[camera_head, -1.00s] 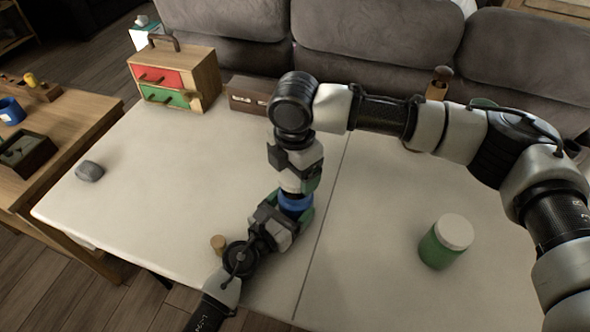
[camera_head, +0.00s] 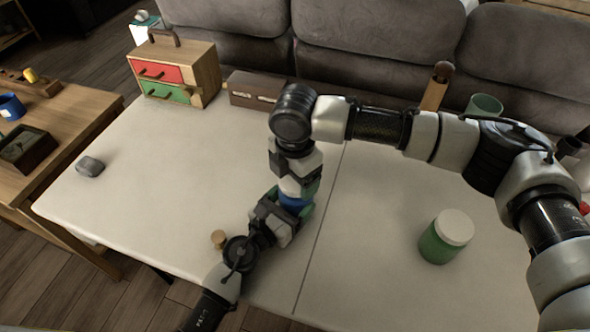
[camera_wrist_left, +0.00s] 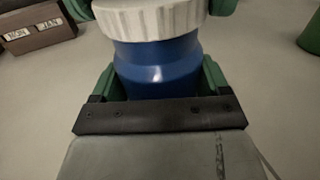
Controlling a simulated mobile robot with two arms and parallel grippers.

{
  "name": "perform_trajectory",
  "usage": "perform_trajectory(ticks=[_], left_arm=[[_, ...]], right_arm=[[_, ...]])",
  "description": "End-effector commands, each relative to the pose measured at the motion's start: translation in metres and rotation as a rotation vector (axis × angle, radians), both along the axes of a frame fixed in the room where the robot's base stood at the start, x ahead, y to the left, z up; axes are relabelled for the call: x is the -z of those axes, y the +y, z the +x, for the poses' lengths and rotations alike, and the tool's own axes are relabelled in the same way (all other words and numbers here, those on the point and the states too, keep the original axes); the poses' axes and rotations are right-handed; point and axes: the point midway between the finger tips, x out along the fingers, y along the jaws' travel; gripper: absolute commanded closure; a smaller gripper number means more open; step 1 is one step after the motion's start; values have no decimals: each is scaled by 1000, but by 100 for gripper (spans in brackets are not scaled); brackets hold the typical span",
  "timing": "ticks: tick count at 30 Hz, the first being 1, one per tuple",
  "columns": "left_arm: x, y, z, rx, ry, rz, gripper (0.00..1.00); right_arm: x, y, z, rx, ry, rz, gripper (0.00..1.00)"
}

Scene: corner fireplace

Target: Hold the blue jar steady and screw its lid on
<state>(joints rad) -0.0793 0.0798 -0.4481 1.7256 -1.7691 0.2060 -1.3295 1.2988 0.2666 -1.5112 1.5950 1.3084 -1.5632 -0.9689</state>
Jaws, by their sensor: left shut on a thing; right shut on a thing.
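The blue jar (camera_wrist_left: 158,68) stands upright in the left wrist view, with a ribbed white lid (camera_wrist_left: 150,18) on its top. In the head view only a bit of the jar's blue (camera_head: 294,201) shows between my grippers. My left gripper (camera_head: 288,214) is shut on the jar's body, its green fingers on both sides. My right gripper (camera_head: 298,187) comes down from above and is shut on the lid; its green fingertips show at both sides of the lid in the left wrist view. Whether the lid is tight cannot be told.
A green jar with a pale lid (camera_head: 446,238) stands right on the white table (camera_head: 370,270). A small wooden peg (camera_head: 218,239) is near my left wrist. A grey lump (camera_head: 89,166), a drawer box (camera_head: 178,78), a brown box (camera_head: 252,90) and a green mug (camera_head: 486,105) stand around.

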Motion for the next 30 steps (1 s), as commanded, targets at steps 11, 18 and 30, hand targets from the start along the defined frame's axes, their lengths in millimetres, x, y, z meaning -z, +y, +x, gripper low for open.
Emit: perform_trajectory(ticks=[11,18,30], left_arm=[[0,0,0,0,1,-1,66],[0,0,0,0,1,-1,66],[0,0,0,0,1,0,66]], right_arm=[[0,0,0,0,-1,-1,43],[2,0,0,0,0,0,43],[10,0,0,0,0,-1,43]])
